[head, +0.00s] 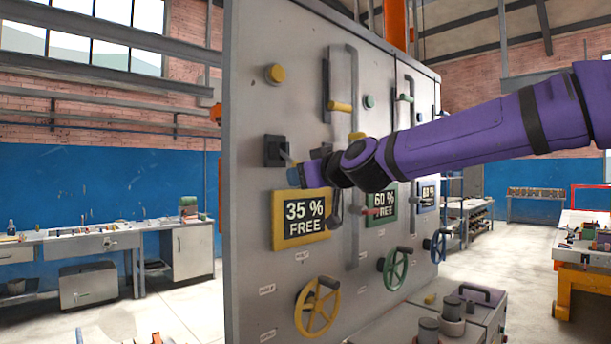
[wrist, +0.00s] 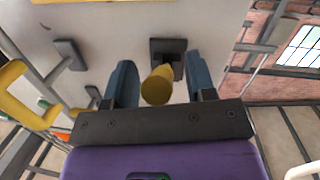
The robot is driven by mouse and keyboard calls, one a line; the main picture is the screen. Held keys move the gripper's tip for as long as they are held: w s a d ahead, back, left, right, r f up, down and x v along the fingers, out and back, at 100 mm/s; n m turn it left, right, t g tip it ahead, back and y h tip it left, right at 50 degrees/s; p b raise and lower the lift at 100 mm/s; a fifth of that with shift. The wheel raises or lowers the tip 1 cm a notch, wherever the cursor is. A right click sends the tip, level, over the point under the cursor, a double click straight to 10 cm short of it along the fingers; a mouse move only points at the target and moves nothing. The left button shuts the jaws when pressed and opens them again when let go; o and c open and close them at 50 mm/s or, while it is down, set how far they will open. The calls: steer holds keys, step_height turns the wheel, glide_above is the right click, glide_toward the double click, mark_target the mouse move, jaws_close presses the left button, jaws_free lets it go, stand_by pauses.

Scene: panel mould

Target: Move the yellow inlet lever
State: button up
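The yellow inlet lever shows in the wrist view as a round yellow grip (wrist: 157,86) on a black mount (wrist: 167,48) fixed to the grey panel. In the head view, the black mount (head: 274,151) sits on the panel above the yellow-framed "35 % FREE" display (head: 302,218); the yellow grip is hidden behind my gripper. My gripper (head: 294,173) is beside the mount. Its two blue fingers (wrist: 161,75) are apart, one on each side of the yellow grip, with a visible gap on both sides. It is open and holds nothing.
The grey panel (head: 250,250) also carries a yellow knob (head: 274,73), a yellow-gripped handle (head: 340,106), a green "60 % FREE" display (head: 381,203) and a yellow handwheel (head: 317,307). A grey workbench (head: 190,250) stands at the left. The floor between them is mostly clear.

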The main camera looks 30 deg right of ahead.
steer(key=s+r, duration=0.1)
steer(key=s, duration=0.9)
steer(key=shift+s+d, duration=0.4)
stand_by(0.5)
steer(key=s+a+f+m+g, duration=0.1)
steer(key=s+a+f+g, duration=0.1)
steer(key=s+f, duration=0.3)
steer(key=s+a+f+m+g, duration=0.1)
steer(key=s+a+f+g, duration=0.2)
steer(key=f, duration=0.6)
steer(key=s+a+f+g+h, duration=0.1)
steer(key=s+a+f+g, duration=0.1)
steer(key=s+f+g, duration=0.4)
steer(key=shift+s+a+f+m, duration=0.4)
steer(key=shift+s, duration=0.15)
